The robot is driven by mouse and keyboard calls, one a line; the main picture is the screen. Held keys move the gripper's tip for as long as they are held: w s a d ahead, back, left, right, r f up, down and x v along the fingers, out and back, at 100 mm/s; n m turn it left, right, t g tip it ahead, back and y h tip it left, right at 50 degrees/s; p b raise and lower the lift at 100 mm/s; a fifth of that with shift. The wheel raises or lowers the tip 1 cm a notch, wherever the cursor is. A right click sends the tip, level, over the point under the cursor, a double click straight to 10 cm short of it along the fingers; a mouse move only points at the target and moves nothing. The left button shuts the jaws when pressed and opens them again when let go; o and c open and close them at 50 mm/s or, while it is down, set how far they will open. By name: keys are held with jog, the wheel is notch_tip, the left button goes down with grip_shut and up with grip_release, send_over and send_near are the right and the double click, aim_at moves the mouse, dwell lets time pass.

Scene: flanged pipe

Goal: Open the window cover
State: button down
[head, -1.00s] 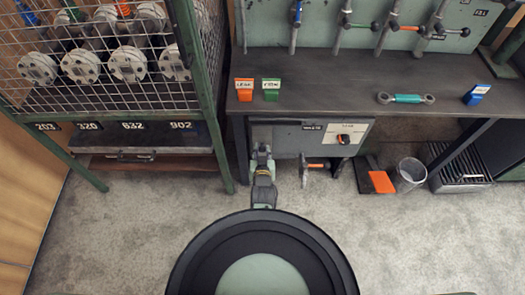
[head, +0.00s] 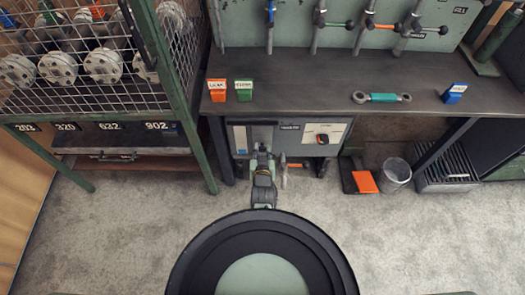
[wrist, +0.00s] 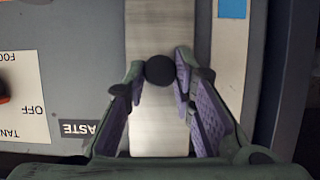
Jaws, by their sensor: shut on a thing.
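The window cover (wrist: 160,28) is a brushed metal plate on the grey box front, seen in the wrist view. It has a round black knob (wrist: 160,70). My gripper (wrist: 160,75) is shut on the knob, with a finger on each side of it. Right of the cover in the wrist view, a narrow window strip (wrist: 231,55), white with a blue end, is exposed. In the head view my gripper (head: 262,152) is at the box front below the bench, and the window strip (head: 240,138) shows left of it.
A dial panel (head: 322,138) is on the same box. Orange (head: 217,90) and green (head: 243,90) signs and a wrench (head: 381,97) are on the bench above. A bin (head: 396,174) and an orange-ended pedal (head: 364,182) stand right. A caged rack (head: 95,80) stands left.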

aim_at(262, 130)
jog(key=c, duration=1.3)
grip_release()
jog(key=shift+a, duration=0.1)
jog(key=shift+c, duration=0.2)
notch_tip(262, 130, up, 10)
